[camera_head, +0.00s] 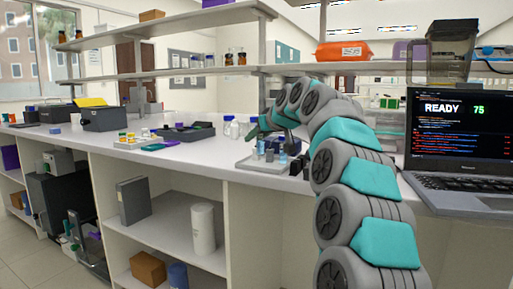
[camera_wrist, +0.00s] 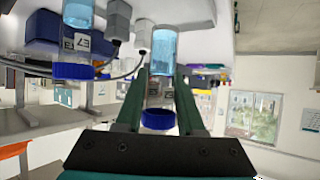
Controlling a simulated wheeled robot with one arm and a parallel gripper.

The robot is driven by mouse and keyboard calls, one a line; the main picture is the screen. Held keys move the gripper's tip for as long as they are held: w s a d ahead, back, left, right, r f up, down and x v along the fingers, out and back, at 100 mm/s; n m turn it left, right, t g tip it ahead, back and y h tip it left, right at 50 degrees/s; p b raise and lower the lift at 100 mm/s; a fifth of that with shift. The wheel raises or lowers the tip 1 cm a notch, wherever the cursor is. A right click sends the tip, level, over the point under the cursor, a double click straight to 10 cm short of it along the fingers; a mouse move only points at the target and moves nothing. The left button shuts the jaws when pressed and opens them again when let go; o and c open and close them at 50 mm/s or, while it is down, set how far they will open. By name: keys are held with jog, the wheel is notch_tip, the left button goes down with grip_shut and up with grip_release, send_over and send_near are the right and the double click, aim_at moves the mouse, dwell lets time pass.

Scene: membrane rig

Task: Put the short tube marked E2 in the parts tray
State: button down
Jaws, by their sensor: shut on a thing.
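My gripper (camera_wrist: 161,78) is shut on a short clear tube (camera_wrist: 164,48) with blue liquid and a blue cap. A small label on that tube sits between the fingers; its marking is too small to read surely. A second, similar tube (camera_wrist: 77,42), with a label that looks like E7, stands beside it in the wrist view, outside the fingers. In the head view my gripper (camera_head: 263,127) is over the rig plate (camera_head: 247,166) on the bench. A dark tray (camera_head: 186,133), likely the parts tray, lies left of it with small items inside.
Grey fittings (camera_wrist: 119,18) and a thin hose are close to the held tube. White bottles (camera_head: 232,128) stand between the dark tray and the rig. A laptop (camera_head: 459,140) is at the right. A shelf (camera_head: 190,66) runs above the bench. Small coloured-cap items (camera_head: 130,140) lie farther left.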

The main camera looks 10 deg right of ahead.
jog(key=shift+f, duration=1.75)
jog(key=shift+f, duration=0.15)
jog(key=c, duration=0.8)
grip_release()
